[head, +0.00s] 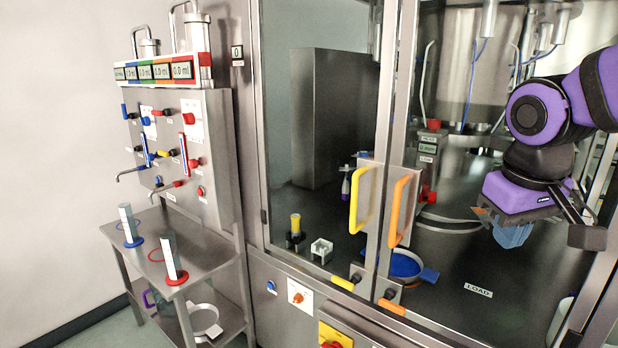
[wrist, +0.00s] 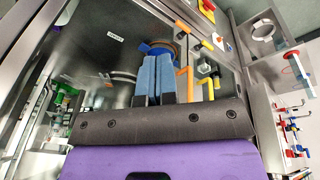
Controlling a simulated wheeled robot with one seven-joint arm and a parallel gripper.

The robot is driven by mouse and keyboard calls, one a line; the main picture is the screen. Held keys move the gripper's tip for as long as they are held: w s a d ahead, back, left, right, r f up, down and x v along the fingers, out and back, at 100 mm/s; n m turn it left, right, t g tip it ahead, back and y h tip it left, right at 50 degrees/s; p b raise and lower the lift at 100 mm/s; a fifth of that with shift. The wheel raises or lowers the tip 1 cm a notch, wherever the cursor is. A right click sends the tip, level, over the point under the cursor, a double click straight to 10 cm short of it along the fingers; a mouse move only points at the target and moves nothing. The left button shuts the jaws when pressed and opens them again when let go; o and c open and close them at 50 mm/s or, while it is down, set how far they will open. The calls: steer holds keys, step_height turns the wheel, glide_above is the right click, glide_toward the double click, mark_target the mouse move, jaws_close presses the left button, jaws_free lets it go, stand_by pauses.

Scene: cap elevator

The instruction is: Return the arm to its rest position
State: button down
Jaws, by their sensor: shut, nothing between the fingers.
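My gripper (head: 512,240) hangs below my purple and black arm at the right of the head view. It points down over the dark floor of the steel cabinet, apart from what lies there. In the wrist view, the blue fingers of my gripper (wrist: 155,75) are side by side and closed, with nothing seen between them. A blue round dish (head: 405,265) lies on the cabinet floor behind the door handles. In the wrist view, the fingertips partly cover a blue thing that looks like this dish.
Yellow (head: 354,202) and orange (head: 398,210) handles stick out from the glass doors. A LOAD label (head: 478,290) lies on the cabinet floor. A side table (head: 200,250) with two clear cylinders stands at left, below a panel of valves (head: 180,140). Steel frame posts stand near my arm.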

steer(key=s+d+r+m+t+y, duration=0.1)
steer(key=s+d+r+t, duration=0.1)
steer(key=s, duration=0.7)
steer(key=shift+r+m+t, duration=0.4)
steer(key=shift+r+t, duration=0.05)
steer(key=shift+t, duration=0.15)
steer(key=shift+s, duration=0.1)
